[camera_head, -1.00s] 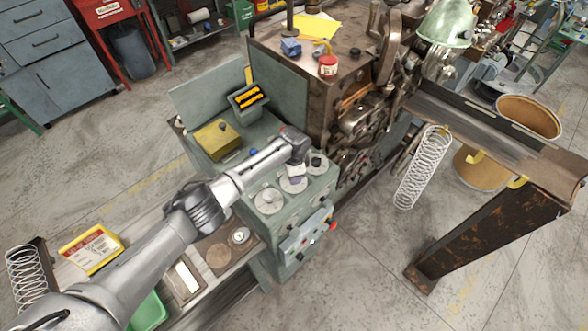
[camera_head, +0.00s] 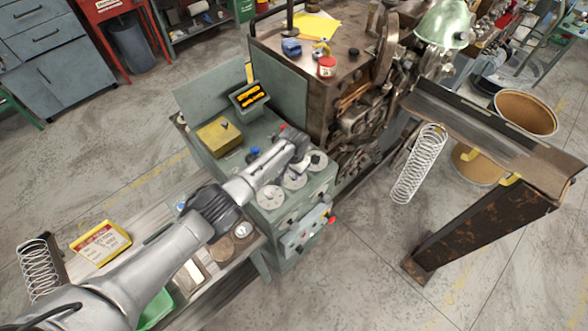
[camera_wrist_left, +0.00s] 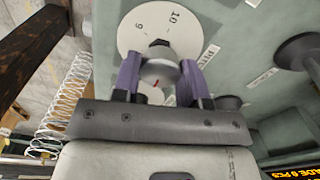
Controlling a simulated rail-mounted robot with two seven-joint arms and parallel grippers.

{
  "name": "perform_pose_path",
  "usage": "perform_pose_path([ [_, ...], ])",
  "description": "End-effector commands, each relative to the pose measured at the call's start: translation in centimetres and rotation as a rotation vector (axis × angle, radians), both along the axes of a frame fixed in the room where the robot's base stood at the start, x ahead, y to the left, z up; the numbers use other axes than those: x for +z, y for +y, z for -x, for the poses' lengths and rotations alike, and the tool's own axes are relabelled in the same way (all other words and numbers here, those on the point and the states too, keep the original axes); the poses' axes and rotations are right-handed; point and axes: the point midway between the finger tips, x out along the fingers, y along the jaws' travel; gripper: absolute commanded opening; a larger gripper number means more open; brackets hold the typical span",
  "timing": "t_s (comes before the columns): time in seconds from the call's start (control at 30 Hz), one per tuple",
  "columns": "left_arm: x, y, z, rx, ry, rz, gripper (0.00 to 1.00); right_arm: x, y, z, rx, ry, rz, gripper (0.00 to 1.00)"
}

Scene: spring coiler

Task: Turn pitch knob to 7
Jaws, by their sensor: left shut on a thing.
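A green control box (camera_head: 312,205) carries three round pale dials in a row on its top. My left gripper (camera_head: 297,169) comes down at the middle dial (camera_head: 294,181) and hides part of it. In the left wrist view the purple fingers (camera_wrist_left: 160,74) are shut on a round grey knob (camera_wrist_left: 160,72) with a red mark. The white dial plate (camera_wrist_left: 158,28) behind the knob shows the numbers 10 and 9; the other numbers are hidden. The near dial (camera_head: 270,197) and the far dial (camera_head: 317,160) stand free. My right gripper is out of view.
A rusty coiling machine (camera_head: 345,130) stands behind the box. Red and dark buttons line the box's front panel (camera_head: 306,231).

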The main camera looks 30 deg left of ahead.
Motion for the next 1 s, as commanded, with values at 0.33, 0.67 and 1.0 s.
perform_pose_path([
  [0.33,0.24,-0.11,-0.1,0.037,-0.001,0.002,0.16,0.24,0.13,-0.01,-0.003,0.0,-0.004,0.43],
  [0.67,0.25,-0.1,-0.11,0.037,-0.002,0.002,0.43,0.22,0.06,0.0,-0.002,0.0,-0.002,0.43],
  [1.0,0.1,-0.05,-0.05,0.036,-0.001,0.001,0.65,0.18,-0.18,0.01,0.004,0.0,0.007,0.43],
])
